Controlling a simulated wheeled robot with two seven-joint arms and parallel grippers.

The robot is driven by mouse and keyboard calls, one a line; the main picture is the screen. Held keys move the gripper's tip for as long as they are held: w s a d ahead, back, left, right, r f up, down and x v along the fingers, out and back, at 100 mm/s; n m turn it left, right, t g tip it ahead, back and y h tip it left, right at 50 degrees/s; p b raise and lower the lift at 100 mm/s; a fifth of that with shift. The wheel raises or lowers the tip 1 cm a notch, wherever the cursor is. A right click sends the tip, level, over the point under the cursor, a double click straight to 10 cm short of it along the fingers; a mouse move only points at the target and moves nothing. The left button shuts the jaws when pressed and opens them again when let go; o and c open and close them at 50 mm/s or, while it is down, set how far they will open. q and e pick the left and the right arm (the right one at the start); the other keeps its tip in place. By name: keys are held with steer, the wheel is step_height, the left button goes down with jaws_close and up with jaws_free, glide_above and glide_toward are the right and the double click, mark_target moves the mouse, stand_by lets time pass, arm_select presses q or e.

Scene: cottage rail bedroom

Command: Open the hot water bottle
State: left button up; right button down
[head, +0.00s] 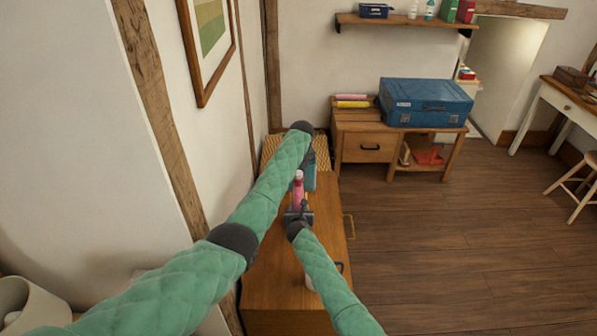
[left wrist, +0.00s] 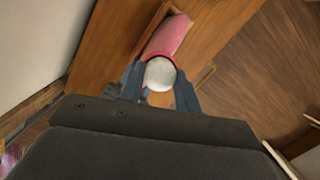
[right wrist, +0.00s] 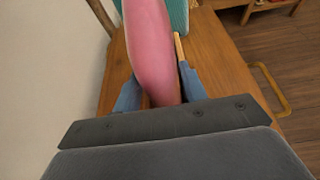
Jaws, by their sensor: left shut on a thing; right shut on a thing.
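The hot water bottle (head: 298,192) is pink and is held above the wooden cabinet. Its pink body also shows in the left wrist view (left wrist: 168,38) and the right wrist view (right wrist: 150,50). A white round cap (left wrist: 160,74) sits at its end. My left gripper (left wrist: 160,92) is shut on the cap, its blue fingers on either side of it. My right gripper (right wrist: 160,98) is shut on the pink body, below the left gripper in the head view. I cannot tell whether the cap is loose from the neck.
The wooden cabinet (head: 270,275) stands along the left wall, with a yellow handle-like frame (right wrist: 270,88) beside it. A woven-top piece (head: 270,150) is behind it. A low wooden unit (head: 365,127) carries a blue suitcase (head: 425,102).

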arm_select(q)
steer(key=n, duration=0.5)
steer(key=shift+d+y, duration=0.1)
steer(key=shift+y, duration=0.2)
steer(key=n+g, duration=0.1)
steer(key=n, duration=0.3)
steer(key=shift+w+r, duration=0.1)
steer(key=n, duration=0.6)
steer(key=shift+g, duration=0.4)
steer(key=n, duration=0.4)
steer(key=shift+n+g, duration=0.3)
steer(key=shift+n, duration=0.1)
steer(key=o, duration=1.1)
steer(key=shift+c, duration=0.2)
